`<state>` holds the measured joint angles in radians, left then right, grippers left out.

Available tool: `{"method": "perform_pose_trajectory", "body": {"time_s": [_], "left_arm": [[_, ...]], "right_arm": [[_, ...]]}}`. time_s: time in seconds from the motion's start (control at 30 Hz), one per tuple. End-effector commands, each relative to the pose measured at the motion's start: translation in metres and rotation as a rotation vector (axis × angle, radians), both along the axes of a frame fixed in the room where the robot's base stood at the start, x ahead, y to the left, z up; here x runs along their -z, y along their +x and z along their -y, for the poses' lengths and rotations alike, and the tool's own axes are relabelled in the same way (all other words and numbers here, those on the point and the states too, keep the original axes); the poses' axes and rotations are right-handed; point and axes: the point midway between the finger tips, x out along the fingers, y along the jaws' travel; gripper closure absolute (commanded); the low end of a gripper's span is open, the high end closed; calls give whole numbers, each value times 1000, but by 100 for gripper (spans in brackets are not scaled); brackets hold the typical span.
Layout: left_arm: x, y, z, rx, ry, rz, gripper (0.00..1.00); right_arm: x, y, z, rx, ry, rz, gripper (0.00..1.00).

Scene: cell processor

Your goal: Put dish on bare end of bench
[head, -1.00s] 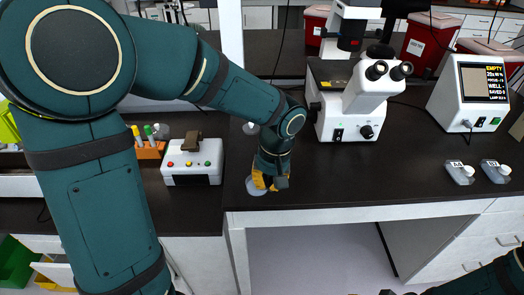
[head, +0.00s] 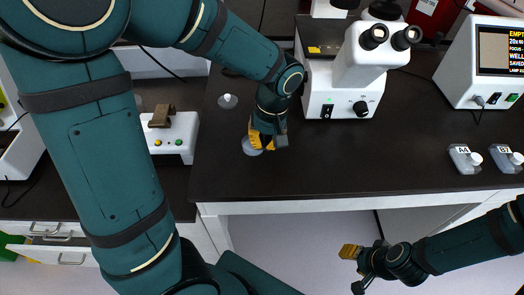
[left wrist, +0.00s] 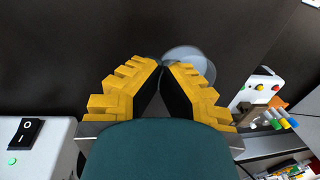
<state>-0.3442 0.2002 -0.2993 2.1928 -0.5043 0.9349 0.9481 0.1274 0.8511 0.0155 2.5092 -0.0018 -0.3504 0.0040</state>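The dish (head: 252,144) is a small pale, see-through disc. My left gripper (head: 259,139) is just above it, over the dark bench (head: 330,175), left of and in front of the microscope. In the left wrist view the dish (left wrist: 188,60) sits at the yellow fingertips (left wrist: 161,66), which close together at its edge. The grip point is partly hidden. I cannot tell whether the dish touches the bench top. My right gripper (head: 350,251) hangs in front of the bench, below its top; its finger opening is unclear.
A second pale disc with a knob (head: 227,100) is behind the dish. The microscope (head: 345,85) and a display unit (head: 485,65) stand to the right. Two labelled knobbed pieces, A4 (head: 465,158) and B7 (head: 507,158), lie at the right. A button box (head: 172,140) is left. The front middle is clear.

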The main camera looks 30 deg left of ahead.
Motion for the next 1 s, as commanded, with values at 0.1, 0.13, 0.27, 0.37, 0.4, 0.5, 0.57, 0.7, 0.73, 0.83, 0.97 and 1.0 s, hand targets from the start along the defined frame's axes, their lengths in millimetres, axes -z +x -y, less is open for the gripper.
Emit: {"method": "perform_pose_trajectory", "body": {"time_s": [0.1, 0.13, 0.27, 0.37, 0.4, 0.5, 0.57, 0.7, 0.73, 0.83, 0.97, 1.0], "left_arm": [[9, 0, 0, -1, 0, 0, 100], [11, 0, 0, -1, 0, 0, 100], [24, 0, 0, 0, 0, -1, 100], [39, 0, 0, 1, 1, -3, 100], [44, 0, 0, 2, 0, -2, 100], [47, 0, 0, 1, 0, 0, 100], [46, 0, 0, 1, 0, 1, 100], [46, 0, 0, 1, 0, 1, 100], [47, 0, 0, 1, 0, 1, 100], [48, 0, 0, 1, 0, 1, 90], [48, 0, 0, 1, 0, 1, 66], [48, 0, 0, 1, 0, 1, 66]], "right_arm": [[3, 1, 0, 1, 0, 2, 53], [4, 1, 0, 1, 0, 2, 53], [8, 2, 0, 0, -1, 4, 53], [13, 3, 0, 1, -1, 6, 53], [14, 3, 0, 2, -1, 7, 53], [14, 3, 0, 2, -1, 8, 53], [14, 3, 0, 2, -1, 8, 53], [14, 3, 0, 2, -1, 8, 53], [14, 3, 0, 2, -1, 8, 53], [16, 3, 0, 2, -1, 9, 53], [15, 3, 0, 2, -1, 9, 53], [15, 3, 0, 2, -1, 9, 53]]}}
